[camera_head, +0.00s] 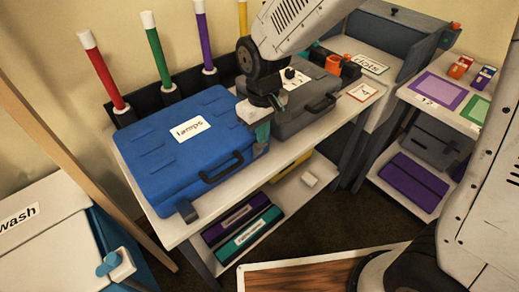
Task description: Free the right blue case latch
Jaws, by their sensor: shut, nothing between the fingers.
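The blue case (165,135), labelled "lamps", lies closed on the white upper shelf, its dark handle (222,168) facing front. The left latch (187,210) is a dark tab at the case's front left corner and sticks out past the front face. The right latch (260,151) is at the front right corner, mostly hidden by my gripper; I cannot tell whether it is fastened. My gripper (262,138) points down at that corner, with its teal fingers shut and empty. It is right beside the right latch; I cannot tell whether they touch.
A grey case (300,112) stands close to the right of my gripper. Red, green, purple and yellow rods (157,55) stand behind the blue case. Purple and teal boxes (245,235) lie on the lower shelf. A wooden post (75,125) rises at left.

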